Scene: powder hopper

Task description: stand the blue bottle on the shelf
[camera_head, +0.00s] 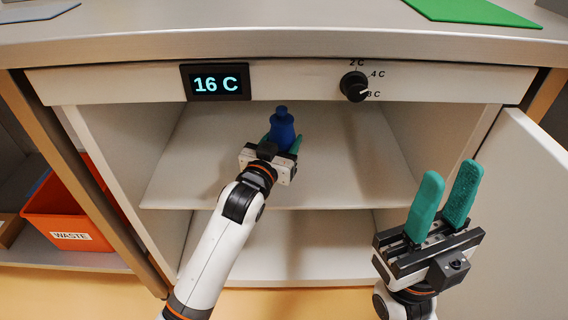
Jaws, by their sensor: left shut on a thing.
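The blue bottle (283,131) is upright inside the open cabinet, over the upper shelf (345,165). My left gripper (281,144) reaches into the cabinet and is shut on the bottle, with its green fingers at the bottle's sides. The bottle's base is hidden behind the gripper, so I cannot tell whether it touches the shelf. My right gripper (443,206) is open and empty in front of the cabinet's right side, its green fingers pointing up.
A display (215,82) reading 16 C and a black knob (354,87) sit above the opening. The cabinet door (510,220) stands open at the right. An orange waste bin (75,215) is at the left. The shelf around the bottle is clear.

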